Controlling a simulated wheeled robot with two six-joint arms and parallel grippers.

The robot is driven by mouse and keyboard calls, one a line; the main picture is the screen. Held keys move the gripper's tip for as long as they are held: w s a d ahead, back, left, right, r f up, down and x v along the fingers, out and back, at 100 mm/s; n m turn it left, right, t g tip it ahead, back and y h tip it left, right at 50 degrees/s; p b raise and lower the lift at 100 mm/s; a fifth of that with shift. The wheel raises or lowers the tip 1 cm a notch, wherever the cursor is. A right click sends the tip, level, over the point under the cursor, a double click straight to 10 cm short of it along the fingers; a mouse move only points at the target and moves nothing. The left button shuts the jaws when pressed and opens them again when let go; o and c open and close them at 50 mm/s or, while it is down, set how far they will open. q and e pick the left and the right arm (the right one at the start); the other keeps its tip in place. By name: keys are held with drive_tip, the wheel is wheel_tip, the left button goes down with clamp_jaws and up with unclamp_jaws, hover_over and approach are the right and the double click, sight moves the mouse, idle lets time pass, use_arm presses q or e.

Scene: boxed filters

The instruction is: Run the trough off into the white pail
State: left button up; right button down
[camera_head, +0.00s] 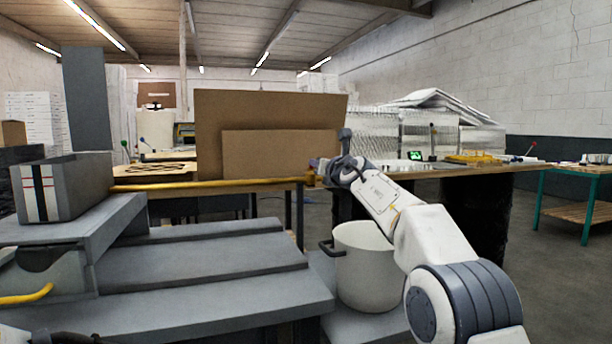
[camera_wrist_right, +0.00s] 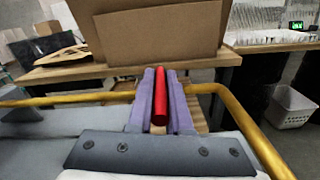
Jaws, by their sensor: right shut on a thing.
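The white pail (camera_head: 365,268) stands upright on a low grey surface, right of the long grey stepped structure (camera_head: 215,262), which may be the trough. I cannot see any liquid or inside the pail. My right gripper (camera_head: 318,172) is above and behind the pail, near the right end of a yellow pipe (camera_head: 215,186). In the right wrist view, its purple fingers (camera_wrist_right: 160,100) are shut on a red bar (camera_wrist_right: 160,96), probably a handle. What the bar joins is hidden. Dark and white parts, probably my left arm, show at the bottom left corner; its jaws cannot be made out.
A grey box with striped end (camera_head: 65,187) sits on the grey structure at left. Brown cardboard panels (camera_head: 270,135) stand on the table behind. The yellow pipe (camera_wrist_right: 235,105) bends close by my right gripper. A white basket (camera_wrist_right: 290,108) stands on the floor at right.

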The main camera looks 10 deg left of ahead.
drive_tip(key=shift+d, duration=0.2)
drive_tip(key=c, duration=0.8)
unclamp_jaws()
drive_tip(key=shift+d, duration=0.1)
drive_tip(key=shift+c, duration=0.2)
drive_tip(key=shift+s+a, duration=0.1)
drive_tip(key=shift+a, duration=0.1)
drive_tip(key=shift+s+d+b, duration=0.1)
drive_tip(key=shift+s+b, duration=0.2)
drive_tip(key=shift+b, duration=0.15)
drive_tip(key=b+v, duration=0.5)
drive_tip(key=v, duration=0.4)
drive_tip(key=shift+s+d+b, duration=0.3)
drive_tip(key=shift+b, duration=0.05)
